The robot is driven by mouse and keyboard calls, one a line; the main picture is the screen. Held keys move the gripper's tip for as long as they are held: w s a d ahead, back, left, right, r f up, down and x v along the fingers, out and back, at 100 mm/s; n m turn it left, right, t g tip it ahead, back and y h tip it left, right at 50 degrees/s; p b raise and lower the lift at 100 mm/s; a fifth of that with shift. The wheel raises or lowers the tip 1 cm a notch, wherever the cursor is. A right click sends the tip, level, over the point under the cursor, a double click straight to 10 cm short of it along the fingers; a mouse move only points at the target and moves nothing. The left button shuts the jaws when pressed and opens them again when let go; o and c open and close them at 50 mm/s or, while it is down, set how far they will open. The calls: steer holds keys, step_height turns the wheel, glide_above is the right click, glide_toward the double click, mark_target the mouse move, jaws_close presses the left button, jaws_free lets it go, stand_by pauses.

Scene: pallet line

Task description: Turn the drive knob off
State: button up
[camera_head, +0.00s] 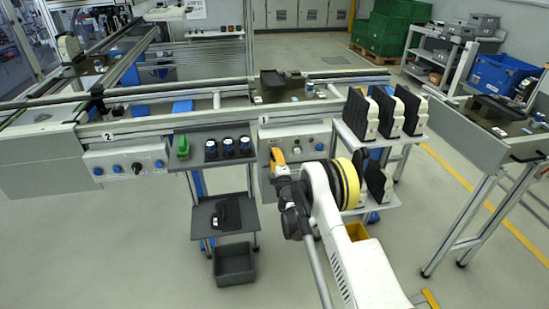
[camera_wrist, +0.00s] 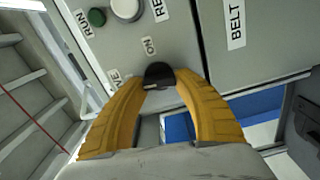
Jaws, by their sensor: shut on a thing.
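The drive knob (camera_wrist: 159,76) is a black round knob on a grey control panel in the wrist view. An "ON" label (camera_wrist: 149,46) is just above it, and a partly hidden label ending in "VE" is to its left. My gripper (camera_wrist: 160,86) has two yellow curved fingers, shut on the knob from both sides. In the head view my gripper (camera_head: 277,157) is at the left part of the panel under station 1 (camera_head: 292,148), and it hides the knob there.
A green button (camera_wrist: 97,17) and a white button (camera_wrist: 126,8) are above the knob. A small shelf (camera_head: 213,157) with dark cups and a green item stands left of my gripper. A rack of black-and-white units (camera_head: 388,117) stands close on the right. Another panel (camera_head: 127,165) is further left.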

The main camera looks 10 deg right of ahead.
steer(key=shift+n, duration=0.7)
steer(key=o, duration=1.2)
steer(key=shift+c, duration=0.2)
steer(key=s, duration=0.7)
steer(key=shift+s, duration=0.25)
